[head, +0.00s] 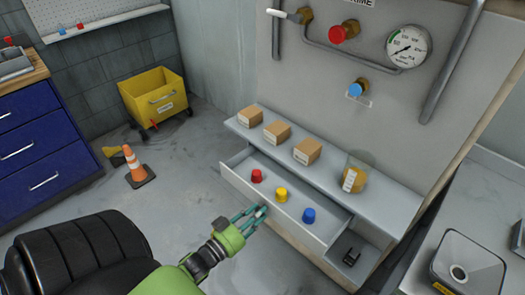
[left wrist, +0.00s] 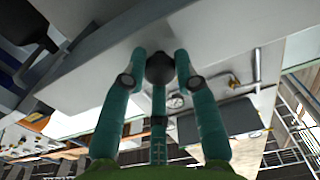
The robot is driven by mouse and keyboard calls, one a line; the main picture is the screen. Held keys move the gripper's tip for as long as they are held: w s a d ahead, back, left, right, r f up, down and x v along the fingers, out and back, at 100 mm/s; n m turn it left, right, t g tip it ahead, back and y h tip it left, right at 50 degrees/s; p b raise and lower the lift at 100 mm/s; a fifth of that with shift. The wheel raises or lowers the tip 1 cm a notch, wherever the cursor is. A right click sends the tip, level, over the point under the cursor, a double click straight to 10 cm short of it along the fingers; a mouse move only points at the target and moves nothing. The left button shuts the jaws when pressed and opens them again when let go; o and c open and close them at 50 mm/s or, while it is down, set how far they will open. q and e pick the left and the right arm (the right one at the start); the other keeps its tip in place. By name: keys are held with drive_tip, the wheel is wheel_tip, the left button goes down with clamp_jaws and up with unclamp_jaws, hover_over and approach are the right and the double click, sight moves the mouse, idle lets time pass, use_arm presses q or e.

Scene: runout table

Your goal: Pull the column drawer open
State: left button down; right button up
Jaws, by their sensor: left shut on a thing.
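The column drawer (head: 270,208) is a light grey drawer under the shelf of the column, and it stands out from the column. A red cap (head: 257,175), a yellow cap (head: 281,194) and a blue cap (head: 308,215) show inside it. My left gripper (head: 261,212) is at the outside of the drawer front. In the left wrist view its teal fingers (left wrist: 161,75) are closed around a dark round knob (left wrist: 160,67), the drawer's knob. In the head view the fingers partly hide the knob. My right gripper is not in view.
The shelf above (head: 375,200) carries several small cardboard boxes and a jar (head: 353,178). An open bay with a black item (head: 351,257) lies right of the drawer. A traffic cone (head: 136,165) and yellow bin (head: 155,97) stand on the floor at left.

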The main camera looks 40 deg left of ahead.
use_arm(q)
drive_tip(key=shift+s, duration=0.1)
drive_tip(key=c, duration=0.9)
unclamp_jaws()
drive_tip(key=shift+c, duration=0.2)
drive_tip(key=s, duration=1.2)
drive_tip(key=shift+a, duration=0.45)
drive_tip(key=shift+w, duration=0.1)
